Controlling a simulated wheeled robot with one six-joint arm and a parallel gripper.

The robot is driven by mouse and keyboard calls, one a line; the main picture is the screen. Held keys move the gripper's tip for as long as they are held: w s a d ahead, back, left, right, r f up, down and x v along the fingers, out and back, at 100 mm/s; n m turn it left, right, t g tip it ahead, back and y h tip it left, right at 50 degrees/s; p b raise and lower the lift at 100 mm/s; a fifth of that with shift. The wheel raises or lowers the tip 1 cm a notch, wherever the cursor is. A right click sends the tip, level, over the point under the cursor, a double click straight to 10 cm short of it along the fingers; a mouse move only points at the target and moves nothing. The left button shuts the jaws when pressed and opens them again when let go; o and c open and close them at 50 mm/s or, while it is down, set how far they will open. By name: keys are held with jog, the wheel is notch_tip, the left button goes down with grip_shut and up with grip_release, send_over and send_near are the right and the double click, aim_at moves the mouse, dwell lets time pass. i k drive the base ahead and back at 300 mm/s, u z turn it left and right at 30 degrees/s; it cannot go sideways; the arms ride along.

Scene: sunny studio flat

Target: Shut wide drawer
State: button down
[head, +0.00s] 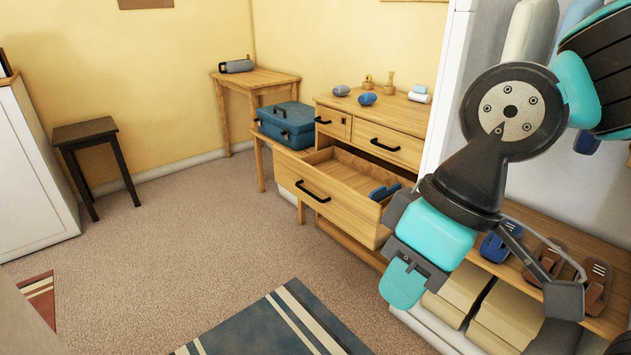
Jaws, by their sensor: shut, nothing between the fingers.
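The wide drawer (348,212) is a pale wooden drawer low in the wooden dresser (400,117). It is pulled well out, and its inside shows from above. A dark bar handle (312,192) is on its front. A blue object (382,191) lies inside near the right end. My gripper (404,286) is shut and empty. In the picture it is below and right of the drawer's right front corner, pointing down. I cannot tell whether it touches the drawer. My wrist hides part of the area right of the drawer.
Two upper drawers (388,144) look shut. A blue case (286,124) stands on a low wooden table left of the dresser. A bench with sandals (545,260) and boxes (507,315) is at the right.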

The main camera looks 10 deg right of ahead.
aim_at(337, 183)
jog(key=u, duration=0.3)
jog(key=i, duration=1.5)
jog(key=z, duration=0.1)
